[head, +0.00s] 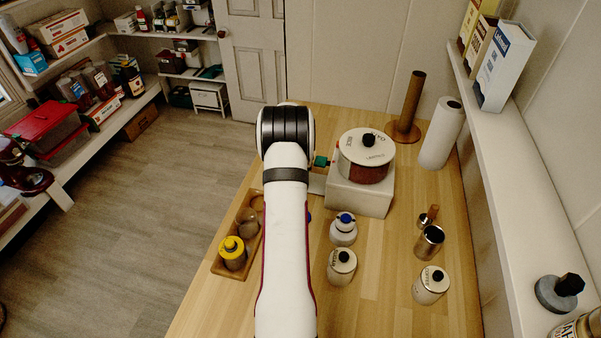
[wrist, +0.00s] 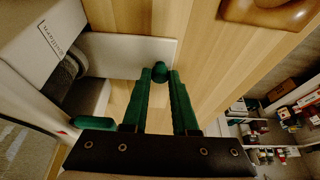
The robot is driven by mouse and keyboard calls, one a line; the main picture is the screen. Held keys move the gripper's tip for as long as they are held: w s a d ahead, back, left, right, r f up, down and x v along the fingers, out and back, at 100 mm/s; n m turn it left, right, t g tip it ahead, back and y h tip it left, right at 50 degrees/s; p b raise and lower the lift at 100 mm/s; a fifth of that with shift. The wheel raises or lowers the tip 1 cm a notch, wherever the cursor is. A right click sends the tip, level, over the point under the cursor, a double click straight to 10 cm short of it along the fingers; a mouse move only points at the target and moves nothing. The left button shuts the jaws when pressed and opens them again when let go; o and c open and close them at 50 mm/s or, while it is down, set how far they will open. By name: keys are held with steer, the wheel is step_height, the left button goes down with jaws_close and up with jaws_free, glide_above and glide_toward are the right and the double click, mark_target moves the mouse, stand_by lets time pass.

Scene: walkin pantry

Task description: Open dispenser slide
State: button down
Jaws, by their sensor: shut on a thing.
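The dispenser is a round drum (head: 366,158) with a white lid, dark knob and reddish band, sitting on a white block (head: 358,194). A pale flat slide (head: 317,184) sticks out low from the block's left side. It also shows in the wrist view as a pale plate (wrist: 125,52). My gripper (wrist: 160,76) has its green fingers closed around a small round green knob (wrist: 160,70) by the plate's edge. In the head view my white arm hides most of the gripper and the knob. A green piece (head: 321,161) shows beside the drum's left side.
A wooden tray (head: 221,269) with a yellow-lidded jar stands left of my arm. Several canisters (head: 341,267) stand to its right. A paper roll (head: 440,133) and a wooden post (head: 411,103) stand behind the dispenser. Bare wood (head: 375,300) lies at the front.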

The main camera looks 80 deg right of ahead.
steer(key=shift+w, duration=0.1)
steer(key=w, duration=1.4)
steer(key=shift+w, duration=0.2)
steer(key=c, duration=1)
jaws_free()
steer(key=v, duration=1.5)
steer(key=shift+a+r, duration=0.2)
steer(key=shift+r, duration=0.15)
